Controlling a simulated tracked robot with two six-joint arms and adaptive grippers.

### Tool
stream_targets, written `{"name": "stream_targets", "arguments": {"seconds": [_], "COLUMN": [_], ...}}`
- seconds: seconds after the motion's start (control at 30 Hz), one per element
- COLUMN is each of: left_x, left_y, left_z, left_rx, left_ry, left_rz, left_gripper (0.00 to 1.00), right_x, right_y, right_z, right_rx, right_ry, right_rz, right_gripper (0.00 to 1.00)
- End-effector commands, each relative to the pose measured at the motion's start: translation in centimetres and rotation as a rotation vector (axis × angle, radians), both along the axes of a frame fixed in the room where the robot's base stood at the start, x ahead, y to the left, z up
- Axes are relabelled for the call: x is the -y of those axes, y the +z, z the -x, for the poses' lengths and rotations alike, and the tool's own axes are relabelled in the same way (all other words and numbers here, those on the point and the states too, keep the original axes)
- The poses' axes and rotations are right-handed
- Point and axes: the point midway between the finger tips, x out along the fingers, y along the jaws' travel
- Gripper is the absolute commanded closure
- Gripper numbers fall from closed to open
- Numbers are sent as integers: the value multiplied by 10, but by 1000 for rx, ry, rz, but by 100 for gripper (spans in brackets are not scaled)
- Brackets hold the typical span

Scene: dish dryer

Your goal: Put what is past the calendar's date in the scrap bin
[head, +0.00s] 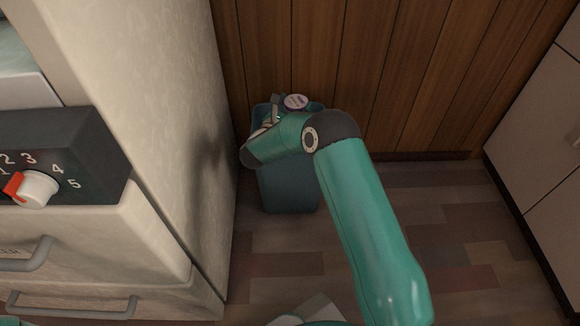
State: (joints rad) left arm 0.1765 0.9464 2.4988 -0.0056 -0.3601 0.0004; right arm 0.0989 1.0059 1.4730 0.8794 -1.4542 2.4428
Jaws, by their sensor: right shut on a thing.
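A dark teal scrap bin (290,190) stands on the floor against the wooden panelling. My right arm reaches down to it, and my right gripper (278,108) is over its top, partly hidden behind my own wrist. The gripper is shut on a small tub (296,102) with a round pale lid and a purple-edged label. The tub is at the bin's opening; I cannot tell whether it is above the rim or a little inside. The lid's print is too small to read. The bin's inside is mostly hidden. The calendar and my left gripper are not in view.
A pale cabinet side (170,100) rises just left of the bin. A dark control panel with a numbered knob (38,190) and drawers with metal handles (75,312) are at the left. Pale cupboards (535,150) stand at the right. The plank floor (470,230) between is clear.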

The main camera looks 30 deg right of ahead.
Motion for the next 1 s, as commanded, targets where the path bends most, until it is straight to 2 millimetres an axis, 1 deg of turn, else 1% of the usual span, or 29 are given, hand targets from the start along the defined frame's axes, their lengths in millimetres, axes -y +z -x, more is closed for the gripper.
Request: {"name": "stream_targets", "arguments": {"seconds": [0.03, 0.1, 0.4, 0.43, 0.53, 0.57, 0.87, 1.0], "left_x": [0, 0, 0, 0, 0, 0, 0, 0], "left_y": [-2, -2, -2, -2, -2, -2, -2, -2], "left_z": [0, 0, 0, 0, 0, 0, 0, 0], "left_rx": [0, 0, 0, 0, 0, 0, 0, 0], "left_ry": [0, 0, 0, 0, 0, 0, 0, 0], "left_rz": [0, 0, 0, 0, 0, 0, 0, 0], "left_gripper": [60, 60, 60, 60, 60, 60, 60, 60], "right_x": [0, 0, 0, 0, -1, -1, -1, -7], "right_y": [-4, -7, -9, -9, -9, -9, -10, -10], "right_z": [0, 0, 0, 0, 0, 0, 0, 2], "right_rx": [1, 3, 4, 3, 3, 2, 0, 0], "right_ry": [0, 0, 1, 1, 1, 1, 2, 3], "right_rz": [0, 1, 0, 1, 1, 0, -1, -1], "right_gripper": [64, 64, 64, 19, 2, 0, 0, 0]}}
